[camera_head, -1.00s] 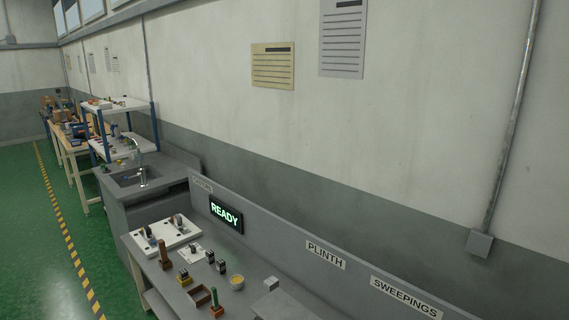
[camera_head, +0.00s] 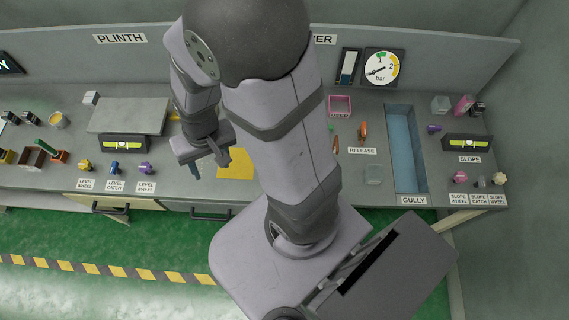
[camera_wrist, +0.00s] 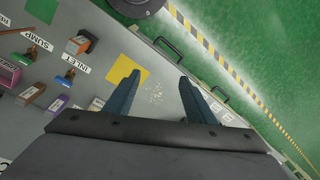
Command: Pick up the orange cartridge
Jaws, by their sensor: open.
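I cannot tell for sure which thing is the orange cartridge. My gripper (camera_head: 219,158) is above the middle of the bench, left of a yellow square (camera_head: 238,164). In the wrist view my gripper (camera_wrist: 158,92) has its two fingers wide apart, with only grey bench and pale specks between them.
A grey raised plate (camera_head: 128,115) lies left of my gripper. A blue gully (camera_head: 402,150) and a slope gauge (camera_head: 466,142) are on the right. Level knobs (camera_head: 114,167) line the front left edge. A back panel (camera_head: 200,55) bounds the bench. My arm hides the middle.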

